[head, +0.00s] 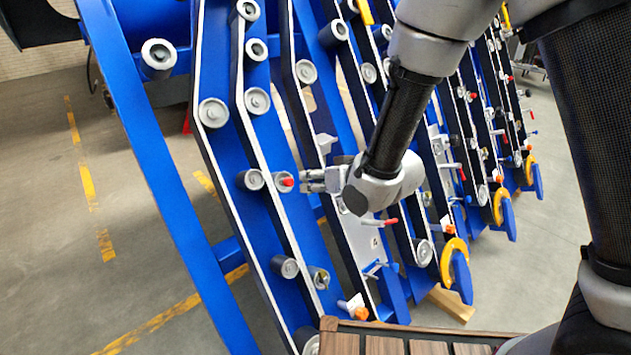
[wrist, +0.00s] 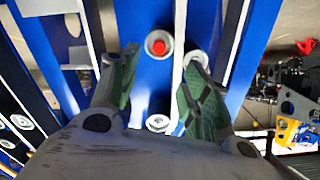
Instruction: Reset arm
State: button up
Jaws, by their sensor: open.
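My gripper (head: 314,181) reaches left from my arm's wrist in the head view, close in front of the blue chassis (head: 180,190). In the wrist view my gripper (wrist: 165,75) shows two green-lined fingers set wide apart with nothing between them. A red-tipped roller (head: 287,182) is just left of the fingertips in the head view. In the wrist view the red-tipped roller (wrist: 159,45) lies beyond the fingers, in line with the gap. I cannot tell how far the fingertips are from it.
Blue rails with white edge belts and several grey rollers (head: 213,112) fill the middle. Yellow-orange rings (head: 453,258) stick out at lower right. A brown slatted surface (head: 400,343) is at the bottom. The grey floor at left (head: 50,230) is open, with yellow lines.

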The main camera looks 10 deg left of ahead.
dwell(0.3)
jog(key=s+d+f+n+g+h, duration=0.1)
jog(key=s+d+f+g+h, duration=0.3)
jog(key=f, duration=0.3)
jog(key=s+d+r+g+h, duration=0.15)
jog(key=s+d, duration=0.25)
jog(key=d, duration=0.4)
jog(key=s+d+r+m+h, duration=0.1)
jog(key=s+d+r, duration=0.3)
jog(key=d+r, duration=0.4)
jog(key=s+d+r+m+t+h, duration=0.1)
jog(key=s+d+r+m, duration=0.2)
jog(key=d, duration=1)
jog(key=s+d+r+m+t+h, duration=0.1)
jog(key=s+d+r+m, duration=0.2)
jog(key=s+d+r, duration=0.4)
jog(key=d+r, duration=0.4)
jog(key=r, duration=0.2)
jog(key=shift+r, duration=0.2)
jog(key=shift+h, duration=0.25)
jog(key=shift+c, duration=0.5)
